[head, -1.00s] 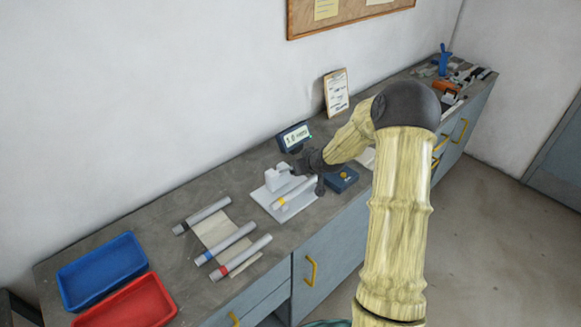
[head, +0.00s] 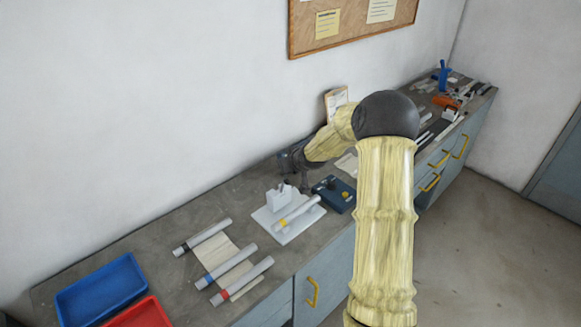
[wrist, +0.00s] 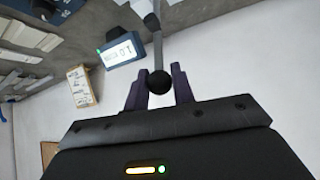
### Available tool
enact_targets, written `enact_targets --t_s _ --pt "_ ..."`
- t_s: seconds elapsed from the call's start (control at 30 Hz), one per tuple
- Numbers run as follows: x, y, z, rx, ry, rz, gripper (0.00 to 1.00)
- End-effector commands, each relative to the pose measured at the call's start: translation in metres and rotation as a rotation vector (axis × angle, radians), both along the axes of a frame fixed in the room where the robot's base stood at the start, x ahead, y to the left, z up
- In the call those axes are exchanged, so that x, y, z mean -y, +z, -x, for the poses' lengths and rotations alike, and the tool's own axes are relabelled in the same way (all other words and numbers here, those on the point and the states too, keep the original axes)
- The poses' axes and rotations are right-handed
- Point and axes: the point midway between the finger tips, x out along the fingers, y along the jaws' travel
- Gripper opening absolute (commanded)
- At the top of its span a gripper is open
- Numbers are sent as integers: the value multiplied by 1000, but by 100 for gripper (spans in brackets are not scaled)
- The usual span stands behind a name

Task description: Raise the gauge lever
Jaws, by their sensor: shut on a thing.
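The gauge jig has a white base (head: 270,228) and a white block (head: 279,197) on the bench in the head view. In the wrist view the gauge lever is a grey rod (wrist: 157,45) ending in a black ball knob (wrist: 158,83). My gripper (wrist: 159,80) is shut on that knob, with one dark finger on each side. In the head view my wrist is beyond the block, and the lever and fingers cannot be clearly made out. The blue readout (wrist: 122,50) shows in the wrist view.
A dark blue box with a yellow button (head: 346,195) stands right of the jig. Several banded tubes (head: 232,264) lie left of it, with a blue tray (head: 100,290) and a red tray (head: 133,312) farther left.

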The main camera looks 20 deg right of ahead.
Motion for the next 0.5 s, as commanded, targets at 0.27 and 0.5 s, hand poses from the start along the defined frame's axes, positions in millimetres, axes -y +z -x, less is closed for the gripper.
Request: enact_targets --t_s 0.27,0.5 --pt "-2 3 -2 10 2 -1 0" --pt "-1 2 -1 6 1 0 45"
